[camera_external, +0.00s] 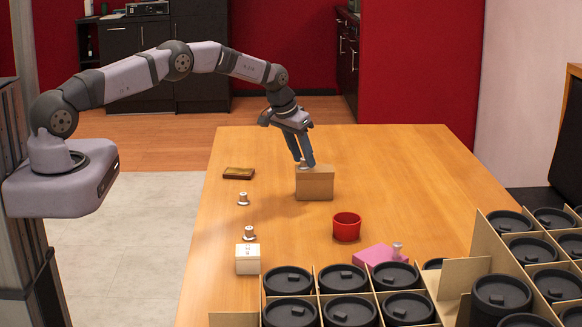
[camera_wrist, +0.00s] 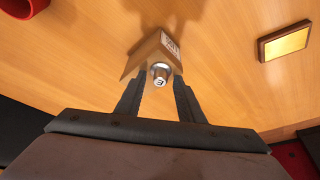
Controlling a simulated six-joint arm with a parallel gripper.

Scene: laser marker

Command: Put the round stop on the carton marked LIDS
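A brown carton (camera_external: 314,185) stands on the table below my gripper (camera_external: 305,163). In the wrist view the carton (camera_wrist: 140,57) bears a pale label (camera_wrist: 170,44), its print too small to read. A small metallic stop (camera_wrist: 160,75) with a dark mark on its round top is at the carton, between and just beyond my fingertips (camera_wrist: 160,80). My fingers look apart, with a narrow gap beside the stop. Two more metallic stops stand on the table at left, one farther back (camera_external: 243,199) and one nearer (camera_external: 249,233). Another stop (camera_external: 397,249) is at the pink block.
A red cup (camera_external: 346,227) and a pink block (camera_external: 372,256) are to the right. A dark-framed plaque (camera_external: 239,173) lies at the left edge. Divided boxes of black-lidded containers (camera_external: 348,280) fill the near right. The far right tabletop is clear.

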